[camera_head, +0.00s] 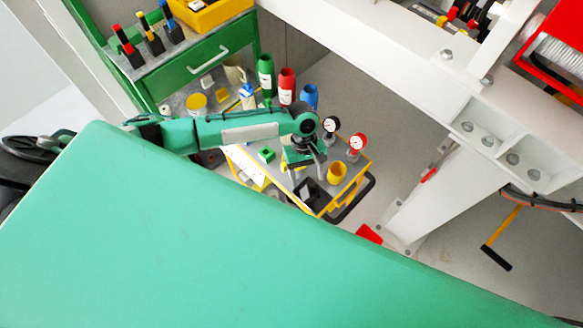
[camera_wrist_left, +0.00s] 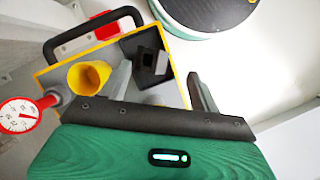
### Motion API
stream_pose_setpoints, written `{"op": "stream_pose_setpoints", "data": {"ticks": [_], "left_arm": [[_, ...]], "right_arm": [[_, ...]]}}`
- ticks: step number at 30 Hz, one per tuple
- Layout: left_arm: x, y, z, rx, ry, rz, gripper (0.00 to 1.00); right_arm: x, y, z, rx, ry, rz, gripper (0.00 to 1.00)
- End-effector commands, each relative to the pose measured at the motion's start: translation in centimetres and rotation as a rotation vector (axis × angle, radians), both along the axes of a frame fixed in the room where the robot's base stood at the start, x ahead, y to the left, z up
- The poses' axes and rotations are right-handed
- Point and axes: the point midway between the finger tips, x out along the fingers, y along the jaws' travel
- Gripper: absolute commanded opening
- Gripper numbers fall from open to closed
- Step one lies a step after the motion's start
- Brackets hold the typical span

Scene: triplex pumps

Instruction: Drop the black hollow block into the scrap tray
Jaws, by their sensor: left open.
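The black hollow block (camera_wrist_left: 148,61) shows its square opening in the left wrist view. It is at the right part of the cart top, by the yellow rim. In the head view a black shape (camera_head: 313,192) lies at the cart's near corner; block and any tray around it are hard to separate there. My left gripper (camera_wrist_left: 157,74) is open, with its two fingers apart and nothing between them; the block appears beyond the fingertips. In the head view the left gripper (camera_head: 303,160) is over the cart. I cannot tell which thing is the scrap tray.
The yellow-edged cart (camera_head: 365,169) also carries a yellow cup (camera_head: 337,172), a green block (camera_head: 267,154), gauges (camera_head: 357,146) and coloured bottles (camera_head: 287,87). A black handle (camera_head: 356,200) sticks out. A red object (camera_head: 369,234) lies beyond it. A white frame (camera_head: 440,170) stands right.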

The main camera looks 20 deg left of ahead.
Motion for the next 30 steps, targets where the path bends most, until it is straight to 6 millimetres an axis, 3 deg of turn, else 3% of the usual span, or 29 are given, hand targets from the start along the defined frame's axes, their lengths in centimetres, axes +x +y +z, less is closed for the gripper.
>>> {"op": "stream_pose_setpoints", "data": {"ticks": [6,12,30], "left_arm": [[1.6,1.2,4.6,-0.001,-0.004,0.000,0.63],[2.3,1.9,7.3,-0.001,-0.001,0.000,0.63],[2.6,2.1,8.1,0.000,0.000,0.000,0.63]], "right_arm": [[0.0,0.0,-0.4,0.000,0.000,0.000,0.53],[0.0,0.0,-0.6,0.000,0.000,0.000,0.53],[0.0,-0.1,-0.6,-0.001,0.001,0.001,0.53]]}}
